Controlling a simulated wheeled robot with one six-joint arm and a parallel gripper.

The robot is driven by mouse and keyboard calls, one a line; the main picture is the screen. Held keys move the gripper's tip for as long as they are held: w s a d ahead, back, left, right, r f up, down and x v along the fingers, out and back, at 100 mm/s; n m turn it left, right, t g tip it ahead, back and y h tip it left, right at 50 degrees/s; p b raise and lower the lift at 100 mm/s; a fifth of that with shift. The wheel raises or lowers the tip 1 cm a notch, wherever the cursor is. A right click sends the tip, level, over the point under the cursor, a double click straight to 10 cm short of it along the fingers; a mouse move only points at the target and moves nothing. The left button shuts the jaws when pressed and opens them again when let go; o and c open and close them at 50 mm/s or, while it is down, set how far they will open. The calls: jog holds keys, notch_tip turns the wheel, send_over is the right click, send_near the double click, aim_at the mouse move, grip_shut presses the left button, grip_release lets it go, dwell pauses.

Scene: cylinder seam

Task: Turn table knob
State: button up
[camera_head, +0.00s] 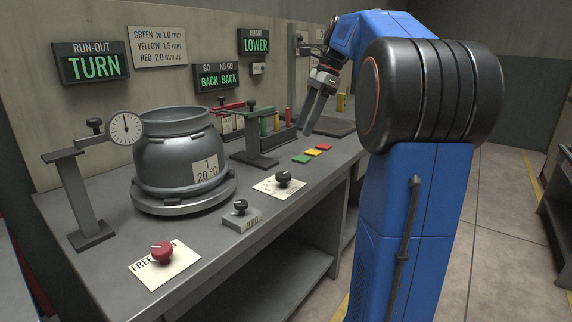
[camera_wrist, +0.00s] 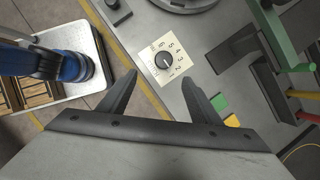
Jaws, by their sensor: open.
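A black knob (camera_head: 284,179) stands on a white plate on the bench. In the wrist view the same black knob (camera_wrist: 162,61) shows from above, with numbers around it on the plate and a white pointer line. A second black knob (camera_head: 240,207) sits on a grey block marked ZERO, and a red knob (camera_head: 162,251) sits on a partly hidden "FREE" label. No label in view reads "table". My gripper (camera_head: 314,112) is open and empty, above the bench and apart from the knobs. In the wrist view its fingertips (camera_wrist: 160,77) are on either side of the numbered plate.
A grey pot (camera_head: 178,153) stands on a round turntable (camera_head: 183,201), with a dial gauge (camera_head: 126,128) on a stand beside it. Lit signs read TURN (camera_head: 93,65), BACK and LOWER.

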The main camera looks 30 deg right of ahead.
aim_at(284, 174)
jog(key=x, duration=1.1)
jog(key=d+x, duration=0.1)
jog(key=x, duration=0.5)
jog(key=shift+w, duration=0.4)
jog(key=c, duration=1)
